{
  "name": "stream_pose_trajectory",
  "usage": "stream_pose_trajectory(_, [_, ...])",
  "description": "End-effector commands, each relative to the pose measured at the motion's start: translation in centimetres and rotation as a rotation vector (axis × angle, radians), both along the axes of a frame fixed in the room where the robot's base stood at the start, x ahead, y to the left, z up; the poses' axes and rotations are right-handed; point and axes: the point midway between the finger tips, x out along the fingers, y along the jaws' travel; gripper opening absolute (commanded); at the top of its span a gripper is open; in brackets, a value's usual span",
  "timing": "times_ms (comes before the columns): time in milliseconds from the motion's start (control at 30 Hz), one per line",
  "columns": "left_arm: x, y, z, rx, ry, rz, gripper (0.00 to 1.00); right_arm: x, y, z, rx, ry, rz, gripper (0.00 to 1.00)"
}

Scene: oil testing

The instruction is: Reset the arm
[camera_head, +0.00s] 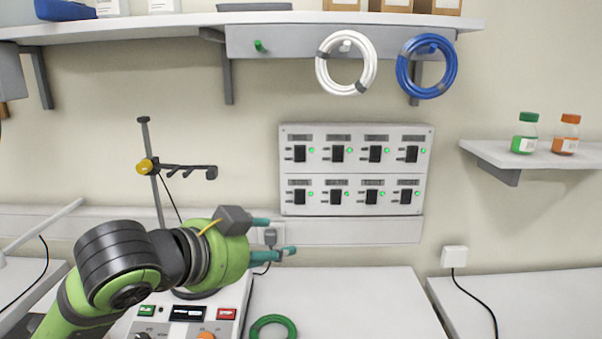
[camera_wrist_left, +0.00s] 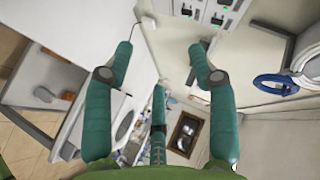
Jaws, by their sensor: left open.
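My left arm comes in from the lower left in the head view, with a green and black wrist. Its left gripper (camera_head: 278,237) is open and empty, with teal fingers pointing right, above the bench and in front of the wall. In the left wrist view the teal fingers of the left gripper (camera_wrist_left: 162,55) are spread apart with nothing between them. My right gripper is in neither view.
A control box (camera_head: 187,314) with buttons and a stand (camera_head: 151,165) are by my left arm. A green ring (camera_head: 272,327) lies on the bench. A switch panel (camera_head: 354,168), white coil (camera_head: 345,88) and blue coil (camera_head: 426,93) hang behind. Bottles stand on a right shelf (camera_head: 505,152).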

Motion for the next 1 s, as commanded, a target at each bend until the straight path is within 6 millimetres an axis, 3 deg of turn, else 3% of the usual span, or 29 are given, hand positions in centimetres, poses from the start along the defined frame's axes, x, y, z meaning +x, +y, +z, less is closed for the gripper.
stream_pose_trajectory(33, [0.0, 0.0, -2.8, -0.041, 0.064, 0.026, 0.57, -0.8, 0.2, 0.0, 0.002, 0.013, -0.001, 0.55])
stream_pose_trajectory(167, [-0.4, 0.7, -8.9, -0.138, 0.201, 0.122, 0.57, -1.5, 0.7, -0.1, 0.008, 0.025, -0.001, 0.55])
stream_pose_trajectory(333, [-2.4, 2.4, -17.1, -0.246, 0.386, 0.285, 0.57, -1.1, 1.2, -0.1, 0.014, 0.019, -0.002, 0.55])
stream_pose_trajectory(467, [-5.2, 4.2, -23.3, -0.309, 0.528, 0.438, 0.57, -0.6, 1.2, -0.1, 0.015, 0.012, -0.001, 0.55])
stream_pose_trajectory(600, [-9.5, 6.7, -29.7, -0.350, 0.676, 0.626, 0.57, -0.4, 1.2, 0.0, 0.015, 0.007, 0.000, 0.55])
stream_pose_trajectory(800, [-15.6, 9.8, -35.6, -0.356, 0.821, 0.851, 0.57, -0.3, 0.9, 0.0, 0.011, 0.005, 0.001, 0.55])
stream_pose_trajectory(1000, [-20.9, 12.2, -39.0, -0.333, 0.914, 1.016, 0.57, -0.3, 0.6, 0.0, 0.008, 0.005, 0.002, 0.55])
